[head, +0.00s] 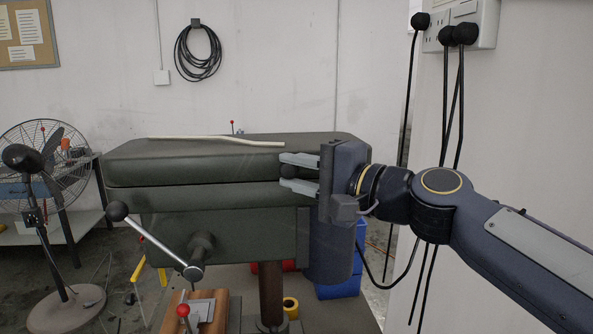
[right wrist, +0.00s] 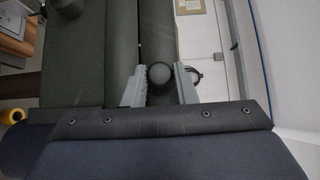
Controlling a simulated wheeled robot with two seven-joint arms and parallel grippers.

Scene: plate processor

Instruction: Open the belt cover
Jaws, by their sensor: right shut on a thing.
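The belt cover (head: 200,160) is the dark green lid on top of the drill-press-like machine (head: 200,222). It lies flat on the housing, with a thin seam between them. My right gripper (head: 284,172) is at the right part of the cover's front face, its two fingers one above the other. It is shut on a round black knob (right wrist: 160,75), which sits between the fingers in the right wrist view. In the head view the knob is mostly hidden by the fingers. My left gripper is not in view.
A pale strip (head: 215,140) lies on top of the cover. A lever with a black ball (head: 117,211) sticks out at the machine's front left. A fan (head: 45,150) stands at the far left. Black cables (head: 455,110) hang at the right wall.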

